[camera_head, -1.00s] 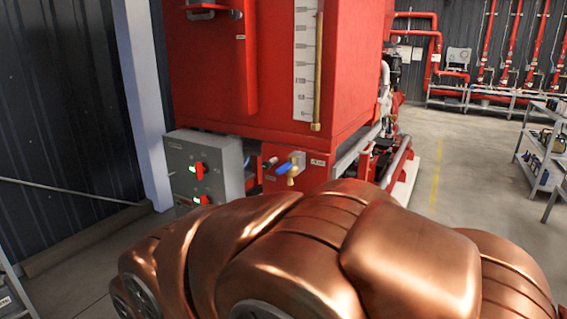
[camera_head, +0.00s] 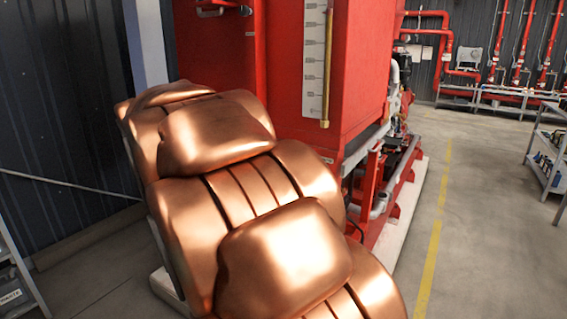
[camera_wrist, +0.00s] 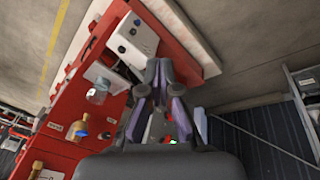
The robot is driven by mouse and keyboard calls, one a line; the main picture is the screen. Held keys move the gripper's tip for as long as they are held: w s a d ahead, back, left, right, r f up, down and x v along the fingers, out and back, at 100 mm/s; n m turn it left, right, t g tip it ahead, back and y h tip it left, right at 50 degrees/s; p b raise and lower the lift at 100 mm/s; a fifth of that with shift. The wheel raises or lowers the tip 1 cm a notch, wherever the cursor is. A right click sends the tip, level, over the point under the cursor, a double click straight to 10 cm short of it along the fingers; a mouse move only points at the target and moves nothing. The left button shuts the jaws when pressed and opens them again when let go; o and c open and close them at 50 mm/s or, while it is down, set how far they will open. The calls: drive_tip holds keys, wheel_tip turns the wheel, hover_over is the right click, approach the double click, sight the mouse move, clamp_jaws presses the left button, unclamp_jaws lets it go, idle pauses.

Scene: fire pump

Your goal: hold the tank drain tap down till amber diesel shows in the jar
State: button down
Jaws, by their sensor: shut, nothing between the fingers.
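The brass drain tap (camera_wrist: 80,125) shows in the wrist view on the red tank's lower face, beside a small white label. A clear glass jar (camera_wrist: 97,90) shows near it; its contents are too small to make out. My gripper (camera_wrist: 160,66) is shut and empty, to the right of the jar and tap in the wrist view, apparently touching neither. In the head view my copper-coloured arm hides the tap, the jar and my gripper. The red tank (camera_head: 352,65) with its sight gauge (camera_head: 326,70) stands behind the arm.
A pale box with dark knobs (camera_wrist: 128,38) lies beyond the fingertips in the wrist view. Open floor with a yellow line (camera_head: 431,255) lies further right. A shelf rack (camera_head: 550,160) stands at the right edge.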

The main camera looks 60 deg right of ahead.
drive_tip(key=w+d+r+m+h, duration=0.2)
drive_tip(key=d+r+m, duration=0.1)
drive_tip(key=d, duration=0.7)
drive_tip(key=w+d+r+m+h, duration=0.1)
drive_tip(key=w+d+r+m, duration=0.1)
drive_tip(key=d+r, duration=0.4)
drive_tip(key=w+d+r+m+h, duration=0.2)
drive_tip(key=d+r+m, duration=0.2)
drive_tip(key=d, duration=1)
drive_tip(key=shift+w+d+r+m+h+b, duration=0.3)
drive_tip(key=shift+w+r+m+b, duration=0.1)
drive_tip(key=shift+r, duration=0.35)
drive_tip(key=shift+f, duration=0.1)
drive_tip(key=p+x, duration=0.2)
drive_tip(key=x, duration=0.8)
drive_tip(key=shift+s+f, duration=0.1)
drive_tip(key=shift+f, duration=0.25)
drive_tip(key=shift+f+p, duration=0.6)
drive_tip(key=shift+f, duration=0.95)
drive_tip(key=shift+a+f+b, duration=0.1)
drive_tip(key=shift+f+b, duration=0.15)
drive_tip(key=shift+b, duration=0.3)
